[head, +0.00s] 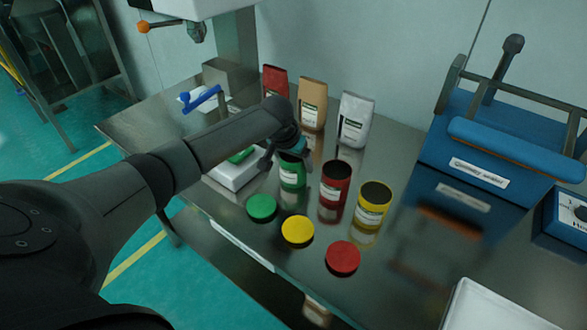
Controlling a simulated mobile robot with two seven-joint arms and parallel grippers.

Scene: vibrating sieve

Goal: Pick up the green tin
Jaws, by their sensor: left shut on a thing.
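The green tin (292,174) stands on the metal table, left of a red tin (334,188) and a yellow tin (373,207). My left gripper (287,156) comes down over it from the upper left and is shut on its upper part. The gripper hides much of the tin's top. The tin looks upright; I cannot tell whether its base is clear of the table. My right gripper is not in view.
Green (262,208), yellow (297,230) and red (342,258) lids lie in front of the tins. Red (275,82), tan (312,103) and white (355,120) bags stand behind. A blue machine (480,150) is at right. A white device (234,178) lies under my arm.

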